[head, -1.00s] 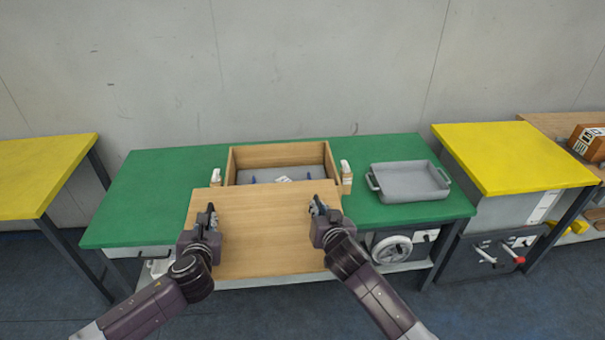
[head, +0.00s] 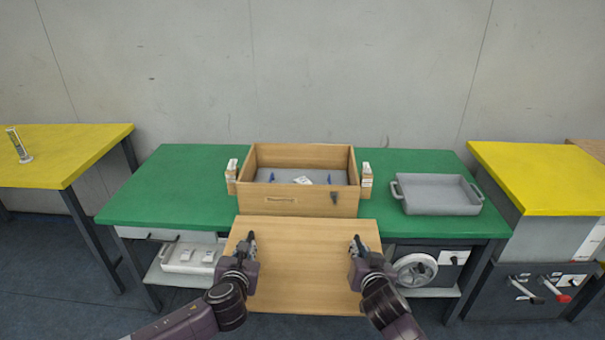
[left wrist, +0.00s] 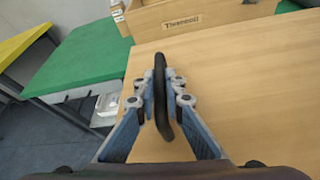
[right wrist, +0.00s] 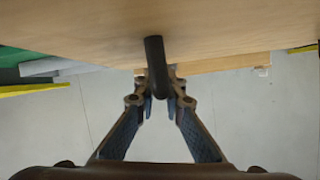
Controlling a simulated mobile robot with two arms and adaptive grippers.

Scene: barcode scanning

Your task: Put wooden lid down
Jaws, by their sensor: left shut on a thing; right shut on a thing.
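The wooden lid (head: 304,262) is a flat light-wood panel held in front of the green table, before the open wooden box (head: 290,203). My left gripper (head: 252,240) is shut on a dark handle (left wrist: 160,95) on the lid's left side. My right gripper (head: 356,242) is shut on the other dark handle (right wrist: 156,68) on the lid's right side. The lid also shows in the left wrist view (left wrist: 240,85) and the right wrist view (right wrist: 90,25). The box holds a grey interior with small blue and white items.
The green table (head: 170,195) has free room left of the box. A grey tray (head: 438,200) stands on its right. Small wood-and-white blocks (head: 366,180) flank the box. Yellow tables (head: 60,150) stand at both sides. A white wheel (head: 414,270) is below the tabletop.

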